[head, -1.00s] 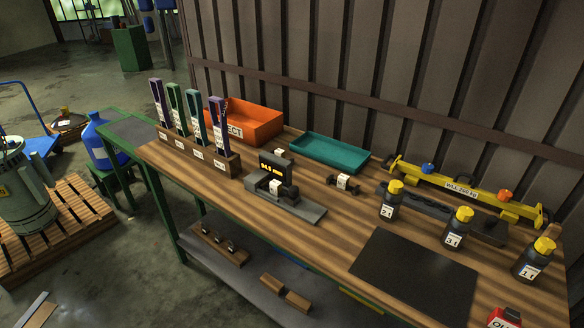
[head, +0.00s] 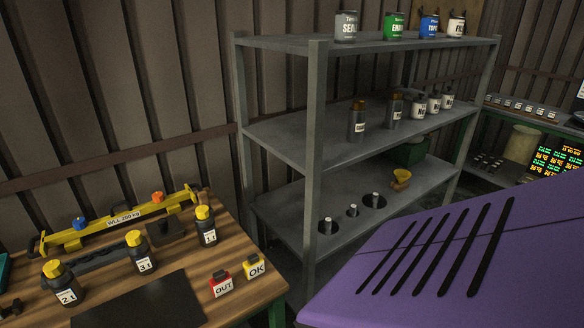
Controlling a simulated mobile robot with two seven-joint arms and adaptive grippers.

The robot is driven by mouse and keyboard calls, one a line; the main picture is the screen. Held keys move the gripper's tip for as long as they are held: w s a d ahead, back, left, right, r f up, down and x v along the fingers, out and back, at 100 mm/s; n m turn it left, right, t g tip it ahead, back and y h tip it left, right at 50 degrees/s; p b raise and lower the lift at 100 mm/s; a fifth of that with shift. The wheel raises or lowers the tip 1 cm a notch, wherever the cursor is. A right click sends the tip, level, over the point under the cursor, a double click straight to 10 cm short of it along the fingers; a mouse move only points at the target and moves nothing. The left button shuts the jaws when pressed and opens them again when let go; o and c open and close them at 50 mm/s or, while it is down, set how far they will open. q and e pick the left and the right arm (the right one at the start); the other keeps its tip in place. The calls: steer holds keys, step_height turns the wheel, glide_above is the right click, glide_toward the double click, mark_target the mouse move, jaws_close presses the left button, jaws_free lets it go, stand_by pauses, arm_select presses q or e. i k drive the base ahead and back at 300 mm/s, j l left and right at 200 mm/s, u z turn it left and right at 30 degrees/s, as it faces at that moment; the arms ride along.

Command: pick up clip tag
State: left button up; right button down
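Two small clip-like tags stand on the near right corner of the wooden workbench (head: 45,300) in the head view. One is a red and white tag (head: 221,287) marked OUT. The other is a yellow and white tag (head: 255,270) marked OK, just to its right. Both have dark tops and sit a little apart from each other. Neither of my grippers shows in this view, so I cannot see what they hold.
Dark bottles with yellow caps (head: 140,254) stand behind a black mat (head: 150,304). A yellow lifting beam (head: 120,219) lies at the back. A grey shelf rack (head: 314,170) holds cans and bottles. A large purple slotted panel (head: 400,285) blocks the lower right.

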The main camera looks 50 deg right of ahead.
mark_target(221, 283)
steer(key=z, duration=1.4)
steer(key=u, duration=2.15)
steer(key=z, duration=1.85)
